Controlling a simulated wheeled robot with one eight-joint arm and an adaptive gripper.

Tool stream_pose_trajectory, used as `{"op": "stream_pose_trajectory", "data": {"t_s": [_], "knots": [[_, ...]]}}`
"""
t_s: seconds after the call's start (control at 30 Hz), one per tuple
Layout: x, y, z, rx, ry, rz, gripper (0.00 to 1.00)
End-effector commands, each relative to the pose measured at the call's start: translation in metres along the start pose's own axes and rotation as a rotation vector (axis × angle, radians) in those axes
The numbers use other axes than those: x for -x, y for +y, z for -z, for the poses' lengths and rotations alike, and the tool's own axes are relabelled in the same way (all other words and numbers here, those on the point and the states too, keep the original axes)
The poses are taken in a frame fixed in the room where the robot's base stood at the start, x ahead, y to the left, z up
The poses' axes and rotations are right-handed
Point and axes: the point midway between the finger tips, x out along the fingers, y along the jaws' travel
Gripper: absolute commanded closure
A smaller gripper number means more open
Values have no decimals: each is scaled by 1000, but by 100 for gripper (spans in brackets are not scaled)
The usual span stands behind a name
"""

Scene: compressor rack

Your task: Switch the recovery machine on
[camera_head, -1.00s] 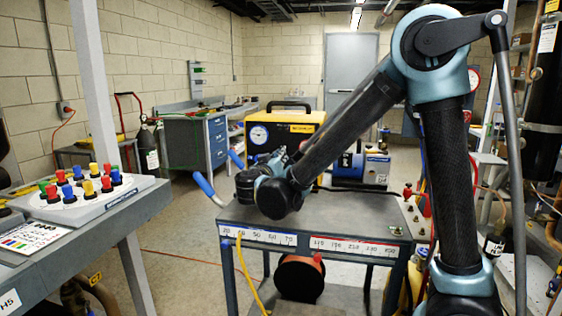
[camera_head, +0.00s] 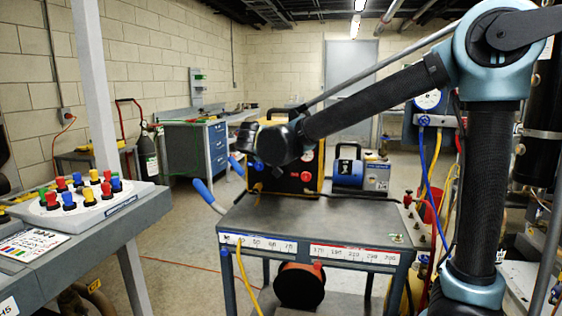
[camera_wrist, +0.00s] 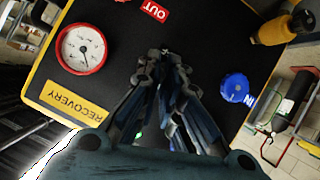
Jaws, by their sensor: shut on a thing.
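My gripper (camera_wrist: 165,62) is in front of the panel, between gauge and blue knob. Its fingers are close together and shut on a small part there, apparently the switch, which they hide. In the head view my wrist covers the machine's upper left and the fingertips.
A blue pump (camera_head: 350,172) is right of the machine. A gauge set with hoses (camera_head: 428,99) hangs further right. A bench with coloured knobs (camera_head: 88,190) is at left. Floor between is open.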

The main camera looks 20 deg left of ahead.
Motion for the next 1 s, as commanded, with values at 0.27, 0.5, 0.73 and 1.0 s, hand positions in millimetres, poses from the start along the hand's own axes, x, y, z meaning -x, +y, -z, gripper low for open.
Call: {"op": "stream_pose_trajectory", "data": {"t_s": [0.27,0.5,0.73,1.0], "knots": [[-1,1,0,0,-4,-1,100],[-1,1,0,0,-3,-1,83],[0,0,0,0,-2,0,83],[24,0,0,1,-2,2,83]]}}
